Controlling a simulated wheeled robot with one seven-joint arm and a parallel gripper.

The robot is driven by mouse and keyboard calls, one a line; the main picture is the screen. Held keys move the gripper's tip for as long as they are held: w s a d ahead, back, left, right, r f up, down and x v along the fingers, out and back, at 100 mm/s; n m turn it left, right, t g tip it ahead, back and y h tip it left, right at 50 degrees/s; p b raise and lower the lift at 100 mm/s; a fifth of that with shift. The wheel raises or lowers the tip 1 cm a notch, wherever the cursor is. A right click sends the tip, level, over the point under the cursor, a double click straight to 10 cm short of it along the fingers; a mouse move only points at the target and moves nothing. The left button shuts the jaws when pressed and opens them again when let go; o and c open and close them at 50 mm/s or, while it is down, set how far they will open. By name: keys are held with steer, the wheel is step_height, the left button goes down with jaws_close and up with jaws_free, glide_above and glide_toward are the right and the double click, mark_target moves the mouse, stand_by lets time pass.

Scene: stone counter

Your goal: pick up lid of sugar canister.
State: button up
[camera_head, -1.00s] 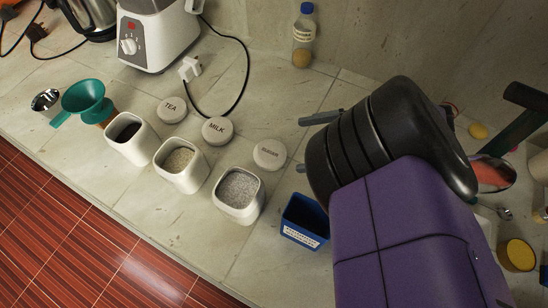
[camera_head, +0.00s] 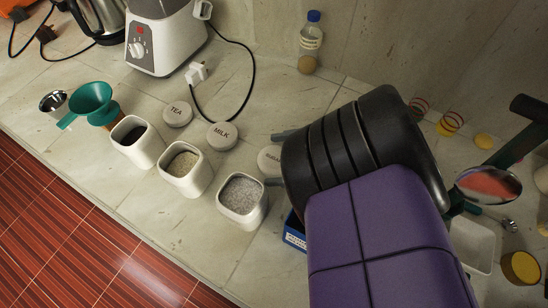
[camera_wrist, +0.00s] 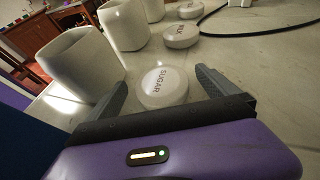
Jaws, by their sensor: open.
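The round white sugar lid (camera_head: 269,159) lies flat on the counter. In the wrist view the lid (camera_wrist: 163,87), lettered SUGAR, sits between the two spread fingers of my gripper (camera_wrist: 160,88), with gaps on both sides. My gripper (camera_head: 275,158) is open, empty and low over the counter; its black body hides part of the lid in the head view. The open sugar canister (camera_head: 242,200), white and filled with pale grains, stands in front of the lid. It appears as the nearest canister at left in the wrist view (camera_wrist: 82,65).
The TEA lid (camera_head: 177,114) and MILK lid (camera_head: 222,136) lie left of the sugar lid. Two more open canisters (camera_head: 185,168) (camera_head: 137,141) stand in a row. A blue box (camera_head: 294,232) is partly under my arm. A cable and plug (camera_head: 196,73) lie behind the lids.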

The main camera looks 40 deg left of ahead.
steer(key=c, duration=1.5)
steer(key=shift+r, duration=0.1)
